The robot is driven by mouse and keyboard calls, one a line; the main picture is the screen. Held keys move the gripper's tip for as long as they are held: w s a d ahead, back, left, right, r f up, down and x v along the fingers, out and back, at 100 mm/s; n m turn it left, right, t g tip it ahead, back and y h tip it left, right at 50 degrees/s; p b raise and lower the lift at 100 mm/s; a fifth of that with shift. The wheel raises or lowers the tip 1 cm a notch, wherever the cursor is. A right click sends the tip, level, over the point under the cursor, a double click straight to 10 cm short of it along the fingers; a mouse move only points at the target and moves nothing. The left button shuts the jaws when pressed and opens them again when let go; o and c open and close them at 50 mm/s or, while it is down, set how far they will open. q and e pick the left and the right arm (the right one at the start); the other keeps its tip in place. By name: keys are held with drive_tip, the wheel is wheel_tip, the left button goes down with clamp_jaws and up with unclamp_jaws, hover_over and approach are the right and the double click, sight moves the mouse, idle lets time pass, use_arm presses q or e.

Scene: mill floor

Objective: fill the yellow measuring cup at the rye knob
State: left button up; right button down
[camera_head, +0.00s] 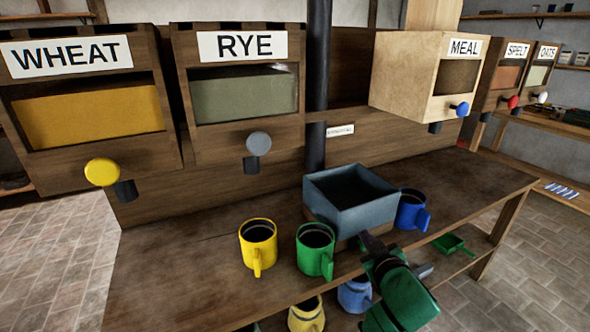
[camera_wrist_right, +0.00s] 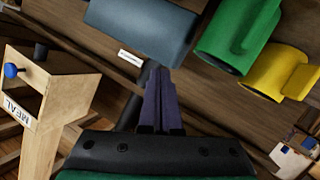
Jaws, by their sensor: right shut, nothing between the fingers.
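The yellow measuring cup (camera_head: 258,245) stands upright on the bench, below and in line with the rye bin (camera_head: 190,120); it also shows in the right wrist view (camera_wrist_right: 280,72). I see no filling in it. The grey rye knob (camera_head: 258,143) is on the front of the rye bin, with a dark spout (camera_head: 251,166) just under it. My right gripper (camera_head: 368,238) is shut and empty, over the bench front just right of the green cup (camera_head: 316,248) and apart from the yellow cup. Its fingers also show in the right wrist view (camera_wrist_right: 160,78). My left gripper is out of view.
A grey-blue open box (camera_head: 335,212) stands behind the green cup, with a blue cup (camera_head: 410,209) to its right. More cups, including another yellow one (camera_head: 306,316), sit lower under the bench edge. Wheat and meal bins flank the rye bin. The bench left of the yellow cup is clear.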

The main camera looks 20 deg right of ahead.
drive_tip(key=w+a+r+n+t+y, duration=0.25)
drive_tip(key=r+n+t, duration=0.2)
drive_tip(key=r, duration=0.55)
drive_tip(key=w+a+r+n+t+y, duration=0.1)
drive_tip(key=r+n+t+y, duration=0.35)
drive_tip(key=r, duration=0.55)
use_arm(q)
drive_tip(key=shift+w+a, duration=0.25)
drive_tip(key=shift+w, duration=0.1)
use_arm(e)
drive_tip(key=s+a+r+n+g+y, duration=0.1)
drive_tip(key=a+n+g+y, duration=0.3)
drive_tip(key=n, duration=0.4)
drive_tip(key=s+a+r+n+g+y, duration=0.2)
drive_tip(key=s+a+n+g+y, duration=0.2)
drive_tip(key=n+g+y, duration=0.3)
drive_tip(key=shift+s+n, duration=0.35)
drive_tip(key=shift+n, duration=0.95)
